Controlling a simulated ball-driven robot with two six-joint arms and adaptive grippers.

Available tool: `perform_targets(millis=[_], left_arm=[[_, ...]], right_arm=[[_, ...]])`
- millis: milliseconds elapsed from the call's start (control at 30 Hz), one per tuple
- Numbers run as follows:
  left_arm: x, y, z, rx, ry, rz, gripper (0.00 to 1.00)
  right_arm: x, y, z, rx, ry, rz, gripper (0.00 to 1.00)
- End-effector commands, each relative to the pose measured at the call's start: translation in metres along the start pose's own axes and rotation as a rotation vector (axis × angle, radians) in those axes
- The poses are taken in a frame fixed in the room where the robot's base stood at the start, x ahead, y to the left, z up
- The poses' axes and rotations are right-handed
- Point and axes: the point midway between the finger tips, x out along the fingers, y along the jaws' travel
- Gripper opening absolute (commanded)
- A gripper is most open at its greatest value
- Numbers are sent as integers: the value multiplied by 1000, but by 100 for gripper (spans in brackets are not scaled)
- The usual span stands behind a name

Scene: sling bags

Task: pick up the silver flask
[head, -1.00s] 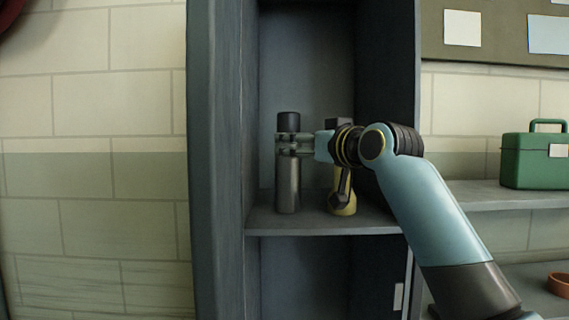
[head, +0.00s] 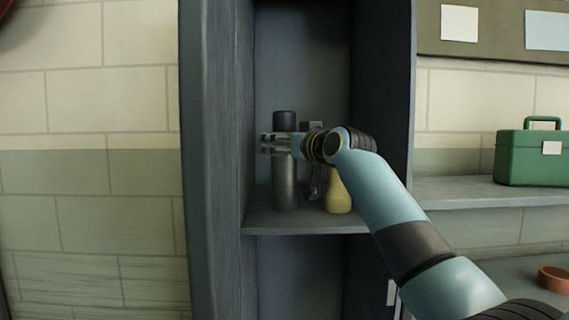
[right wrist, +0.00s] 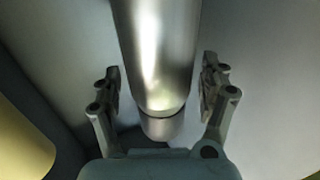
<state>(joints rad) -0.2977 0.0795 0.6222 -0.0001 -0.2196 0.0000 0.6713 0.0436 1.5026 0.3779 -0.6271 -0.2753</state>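The silver flask (head: 285,187), a grey metal cylinder with a dark cap, stands upright on the shelf inside the dark locker. My right gripper (head: 266,144) reaches across it from the right, at its upper part just below the cap. In the right wrist view, the flask (right wrist: 160,45) lies between the two spread fingers of the gripper (right wrist: 161,78), with a gap on each side. The gripper is open and holds nothing. Part of the flask's upper body is hidden behind the fingers in the head view. My left gripper does not show.
A yellow bottle (head: 338,195) stands on the same shelf, right of the flask, its top hidden by my arm. The locker's left wall (head: 207,170) is close to the fingertips. A green box (head: 530,158) sits on a shelf at the right, with an orange-brown item (head: 554,279) below.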

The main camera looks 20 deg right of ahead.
Motion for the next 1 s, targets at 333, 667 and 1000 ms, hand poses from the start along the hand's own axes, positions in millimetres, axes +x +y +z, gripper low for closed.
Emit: perform_targets(millis=[333, 667, 1000], left_arm=[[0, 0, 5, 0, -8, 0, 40], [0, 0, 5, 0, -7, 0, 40], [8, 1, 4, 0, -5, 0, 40]], right_arm=[[0, 0, 0, 0, 0, 0, 29], [0, 0, -2, -1, 3, 0, 4], [0, 0, -42, -3, 10, 0, 4]])
